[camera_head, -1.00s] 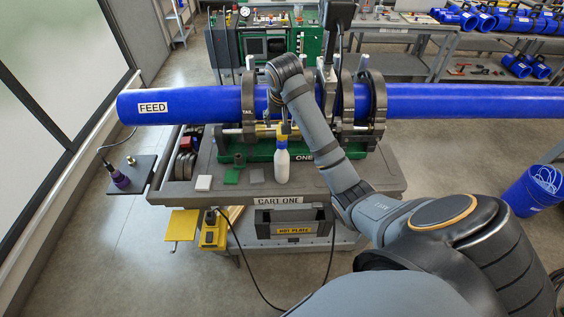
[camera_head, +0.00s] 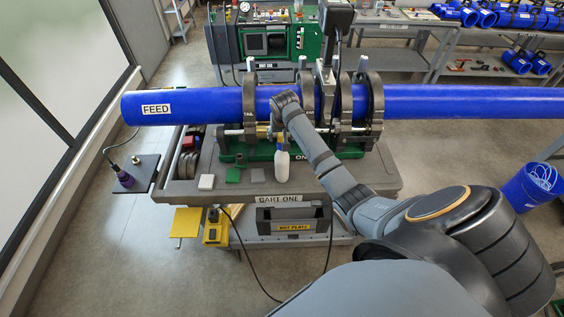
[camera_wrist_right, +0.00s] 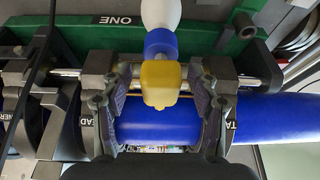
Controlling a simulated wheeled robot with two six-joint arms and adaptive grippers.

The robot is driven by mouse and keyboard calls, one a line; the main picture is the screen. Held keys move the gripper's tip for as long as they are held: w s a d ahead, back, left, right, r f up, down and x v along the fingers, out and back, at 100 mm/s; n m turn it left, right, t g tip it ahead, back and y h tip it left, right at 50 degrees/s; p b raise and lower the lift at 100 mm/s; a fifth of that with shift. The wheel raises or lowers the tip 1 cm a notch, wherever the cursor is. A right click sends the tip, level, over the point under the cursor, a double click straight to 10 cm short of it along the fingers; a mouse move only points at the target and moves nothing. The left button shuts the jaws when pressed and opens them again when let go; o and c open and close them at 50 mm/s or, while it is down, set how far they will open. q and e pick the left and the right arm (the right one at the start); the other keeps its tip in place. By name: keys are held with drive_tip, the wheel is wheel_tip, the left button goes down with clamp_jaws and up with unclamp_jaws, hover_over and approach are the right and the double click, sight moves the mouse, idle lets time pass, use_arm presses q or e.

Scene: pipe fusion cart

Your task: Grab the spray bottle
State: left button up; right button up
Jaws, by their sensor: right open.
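The spray bottle has a white body (camera_head: 282,168), a blue collar and a yellow spray head. It stands upright on the cart's grey top, in front of the blue pipe. In the right wrist view the yellow spray head (camera_wrist_right: 160,82) lies between the two fingers of my right gripper (camera_wrist_right: 158,72). The fingers are open, with a visible gap on each side of the head. In the head view my right gripper (camera_head: 276,132) is just above and behind the bottle, partly hidden by my wrist. My left gripper is not in view.
The blue pipe (camera_head: 200,106) runs through the dark clamps (camera_head: 367,105) close to my right gripper. Small white (camera_head: 206,182), green and grey blocks lie left of the bottle. The hot plate case (camera_head: 293,217) is on the shelf below.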

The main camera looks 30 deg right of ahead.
clamp_jaws()
